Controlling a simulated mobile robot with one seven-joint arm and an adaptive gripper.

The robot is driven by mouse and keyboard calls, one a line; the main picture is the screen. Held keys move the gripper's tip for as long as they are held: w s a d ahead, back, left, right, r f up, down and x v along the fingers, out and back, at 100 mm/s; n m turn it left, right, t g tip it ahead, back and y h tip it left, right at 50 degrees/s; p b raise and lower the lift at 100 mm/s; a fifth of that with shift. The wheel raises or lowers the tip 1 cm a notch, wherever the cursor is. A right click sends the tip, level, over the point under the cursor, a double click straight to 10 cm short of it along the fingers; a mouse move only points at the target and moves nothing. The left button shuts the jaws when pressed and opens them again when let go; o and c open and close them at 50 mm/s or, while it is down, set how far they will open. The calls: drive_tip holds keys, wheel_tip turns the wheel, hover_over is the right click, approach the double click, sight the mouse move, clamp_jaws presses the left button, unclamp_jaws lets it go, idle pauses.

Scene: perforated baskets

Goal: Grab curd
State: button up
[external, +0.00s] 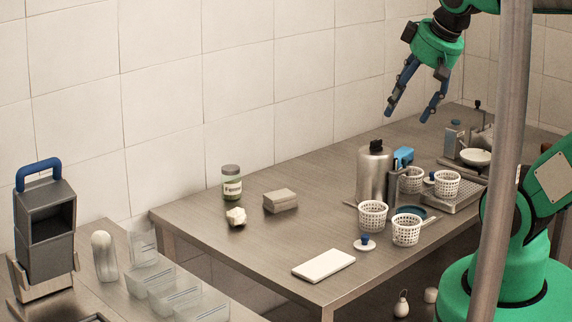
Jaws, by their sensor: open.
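A small white lumpy piece that looks like the curd (236,216) lies on the steel table near its far left end. My gripper (408,116) hangs in the air at the upper right, with its two blue fingers spread and pointing down. It is open and empty, well above the table and far to the right of the curd. Nothing hides the curd in this view.
A lidded jar (231,184) stands just behind the curd, and a grey block (280,201) lies right of it. White perforated baskets (373,216), a steel canister (374,172) and a white board (323,264) stand farther right.

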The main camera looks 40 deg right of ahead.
drive_tip(key=m+g+y, duration=0.2)
drive_tip(key=m+g, duration=0.1)
drive_tip(key=g, duration=0.2)
hover_over(237, 210)
drive_tip(key=d, duration=0.3)
wheel_tip(237, 210, down, 27)
drive_tip(key=shift+s+f+y, duration=0.25)
drive_tip(key=shift+s+y, duration=0.05)
drive_tip(key=shift+b+x, duration=0.85)
drive_tip(key=shift+x, duration=3.45)
